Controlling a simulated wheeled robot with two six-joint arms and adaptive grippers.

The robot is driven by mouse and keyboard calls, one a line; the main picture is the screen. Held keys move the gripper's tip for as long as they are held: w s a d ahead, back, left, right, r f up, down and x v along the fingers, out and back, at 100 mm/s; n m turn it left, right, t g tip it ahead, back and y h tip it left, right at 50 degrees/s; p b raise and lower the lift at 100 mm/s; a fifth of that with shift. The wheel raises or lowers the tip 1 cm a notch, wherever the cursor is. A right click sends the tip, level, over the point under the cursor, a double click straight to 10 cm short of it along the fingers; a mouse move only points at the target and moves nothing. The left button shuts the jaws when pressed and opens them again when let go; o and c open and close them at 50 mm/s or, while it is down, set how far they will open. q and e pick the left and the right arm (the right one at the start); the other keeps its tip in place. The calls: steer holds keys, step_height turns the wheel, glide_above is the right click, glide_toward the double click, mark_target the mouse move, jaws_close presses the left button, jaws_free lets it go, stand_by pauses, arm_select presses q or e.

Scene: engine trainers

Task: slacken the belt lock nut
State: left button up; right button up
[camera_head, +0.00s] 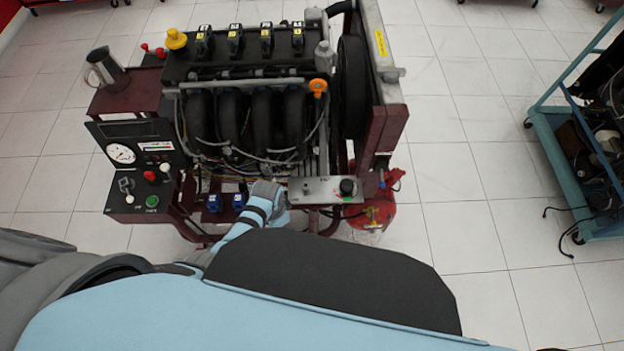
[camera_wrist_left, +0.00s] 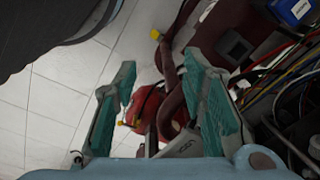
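The engine trainer (camera_head: 255,110) stands ahead of me on a dark red frame. I cannot make out the belt lock nut in either view. A large black wheel (camera_head: 352,88) shows on the engine's right side. My left arm ends low in front of the engine, at the left end of a grey metal plate (camera_head: 325,191); its fingertips are hard to see there. In the left wrist view my left gripper (camera_wrist_left: 160,75) has its two teal fingers spread, with nothing between them in their grip. My right gripper is not in view.
A red fire extinguisher (camera_head: 372,216) stands below the trainer's right corner; it also shows beyond the fingers in the wrist view (camera_wrist_left: 146,106). A control box with a gauge (camera_head: 121,153) is at left. A teal cart (camera_head: 560,150) stands far right. Tiled floor lies clear between.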

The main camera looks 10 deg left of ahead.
mark_target(306, 185)
arm_select(q)
steer(key=w+d+r+m, duration=0.3)
steer(key=w+r, duration=0.3)
steer(key=r, duration=0.4)
steer(key=w+d+r+m, duration=0.3)
steer(key=w+r, duration=0.2)
steer(key=r, duration=0.4)
steer(key=shift+m+g, duration=0.4)
steer(key=f+b, duration=0.2)
steer(key=f, duration=0.5)
steer(key=f+b, duration=0.3)
steer(key=f, duration=0.3)
steer(key=shift+w+a+f+b, duration=0.15)
steer(key=shift+w+f+b, duration=0.05)
steer(key=shift+f+b, duration=0.15)
steer(key=shift+r, duration=0.1)
jaws_close()
